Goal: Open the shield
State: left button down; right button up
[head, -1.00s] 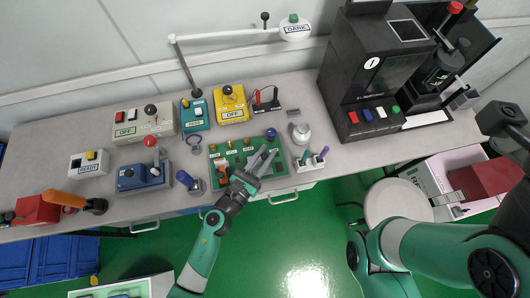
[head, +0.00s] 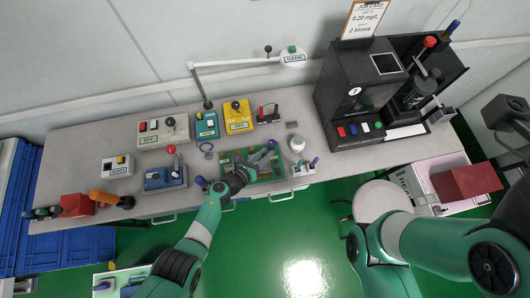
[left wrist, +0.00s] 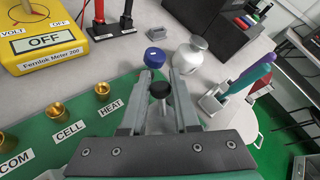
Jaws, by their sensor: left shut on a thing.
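My left gripper (head: 264,151) reaches over the green panel (head: 267,175) at the front of the bench. In the left wrist view the gripper (left wrist: 162,78) has a black round knob (left wrist: 160,89) on a thin stem between its fingers. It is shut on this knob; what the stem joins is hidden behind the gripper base. I cannot make out a shield as such. My right arm is at the right; its gripper fingers do not show.
A yellow meter (head: 238,116) reading OFF stands behind the panel. A silver weight-like piece (head: 297,144) and a pen holder (head: 304,168) stand close to its right. A tall black machine (head: 350,97) is farther right. A stool (head: 382,205) stands in front of the bench.

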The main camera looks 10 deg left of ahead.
dwell(0.4)
pick_arm(q)
jog(key=c, duration=0.7)
grip_release()
jog(key=shift+o, duration=0.2)
jog(key=p+v, duration=0.6)
jog(key=shift+s+a+r, duration=0.1)
jog(key=shift+r, duration=0.45)
jog(key=v, duration=0.1)
jog(key=p+v, duration=0.1)
jog(key=v, duration=0.1)
jog(key=p+v, duration=0.1)
jog(key=shift+s+a+f, duration=0.25)
jog(key=shift+s+a, duration=0.1)
jog(key=shift+s, duration=0.1)
